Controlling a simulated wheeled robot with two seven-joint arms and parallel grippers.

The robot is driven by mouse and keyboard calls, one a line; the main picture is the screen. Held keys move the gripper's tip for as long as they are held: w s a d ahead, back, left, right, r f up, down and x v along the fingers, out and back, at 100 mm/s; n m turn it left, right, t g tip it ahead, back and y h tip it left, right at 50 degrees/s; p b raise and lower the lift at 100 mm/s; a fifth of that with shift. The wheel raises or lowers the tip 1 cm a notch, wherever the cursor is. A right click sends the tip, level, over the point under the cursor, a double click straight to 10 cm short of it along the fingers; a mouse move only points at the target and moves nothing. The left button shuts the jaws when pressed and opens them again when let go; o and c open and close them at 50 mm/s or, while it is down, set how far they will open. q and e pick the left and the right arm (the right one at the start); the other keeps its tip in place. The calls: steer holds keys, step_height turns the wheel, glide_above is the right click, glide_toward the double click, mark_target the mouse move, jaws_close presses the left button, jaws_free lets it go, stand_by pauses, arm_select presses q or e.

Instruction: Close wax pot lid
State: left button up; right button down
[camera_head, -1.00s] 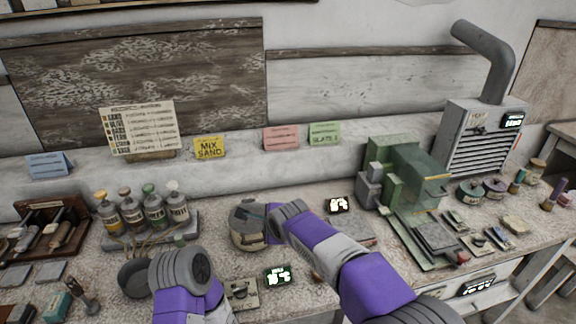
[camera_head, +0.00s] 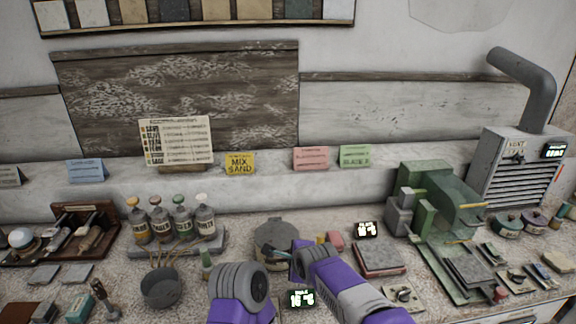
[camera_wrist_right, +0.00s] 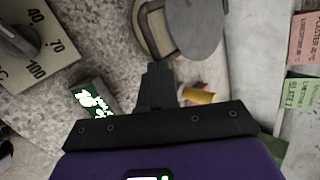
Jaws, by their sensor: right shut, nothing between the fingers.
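The wax pot (camera_head: 268,262) is a squat pot with a tan body in the middle of the bench. Its grey round lid (camera_head: 277,230) shows at its top in the head view. In the right wrist view the lid (camera_wrist_right: 198,28) sits offset to the wall side, with the tan pot (camera_wrist_right: 144,40) showing beside it; its exact tilt is unclear. My right gripper (camera_head: 281,252) is at the pot's near right side; its dark fingers (camera_wrist_right: 158,72) are shut and empty, apart from the lid in the wrist view. My left wrist is in front of the pot; its gripper is hidden.
A dark pan (camera_head: 162,288) with utensils stands left of my left wrist. Several bottles (camera_head: 175,222) stand behind it. A lit display (camera_head: 299,298) lies near the right arm. A reddish block (camera_head: 378,258) and a green machine (camera_head: 432,215) stand to the right.

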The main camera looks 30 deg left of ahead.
steer(key=shift+w+d+f, duration=0.1)
steer(key=shift+d+f, duration=0.15)
steer(key=shift+f, duration=0.1)
